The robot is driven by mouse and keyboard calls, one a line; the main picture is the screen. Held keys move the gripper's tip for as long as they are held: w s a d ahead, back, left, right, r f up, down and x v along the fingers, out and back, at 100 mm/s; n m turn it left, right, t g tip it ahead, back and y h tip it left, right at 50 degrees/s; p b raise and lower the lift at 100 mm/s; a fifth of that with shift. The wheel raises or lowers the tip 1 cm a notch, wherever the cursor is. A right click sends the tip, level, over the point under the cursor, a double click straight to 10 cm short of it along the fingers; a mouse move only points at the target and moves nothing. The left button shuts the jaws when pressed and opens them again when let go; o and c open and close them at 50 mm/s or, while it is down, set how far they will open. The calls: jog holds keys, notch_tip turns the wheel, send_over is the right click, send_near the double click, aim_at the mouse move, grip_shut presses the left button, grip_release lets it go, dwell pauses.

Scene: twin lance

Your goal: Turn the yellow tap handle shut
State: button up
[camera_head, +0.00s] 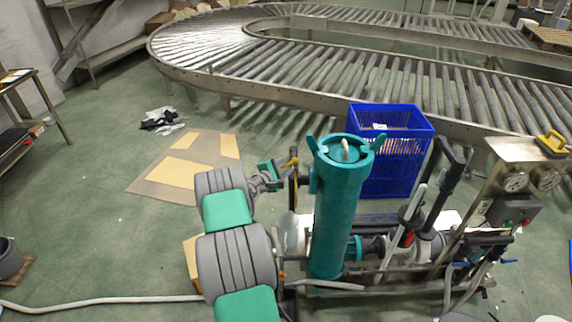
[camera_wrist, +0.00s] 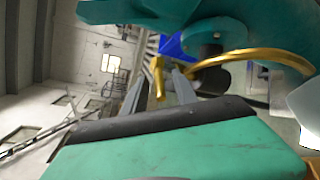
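In the head view a yellow tap handle (camera_head: 290,162) shows beside the upper left of a teal upright cylinder (camera_head: 340,215). My gripper (camera_head: 278,170) is at the handle, coming in from the left. In the wrist view a yellow bar (camera_wrist: 157,78) shows in the gap between the two grey fingers of my gripper (camera_wrist: 160,88), which stand apart. A curved yellow piece (camera_wrist: 250,58) shows to the right, by a dark knob; I cannot tell whether it joins the bar. No firm contact between fingers and bar is visible.
A blue crate (camera_head: 400,185) stands behind the cylinder. Pipes and a gauge panel (camera_head: 520,160) with another yellow handle (camera_head: 552,143) are at right. A roller conveyor (camera_head: 350,75) curves behind. Cardboard (camera_head: 185,168) lies on the floor at left, with open floor around it.

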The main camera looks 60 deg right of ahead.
grip_shut()
dwell(0.3)
dwell(0.3)
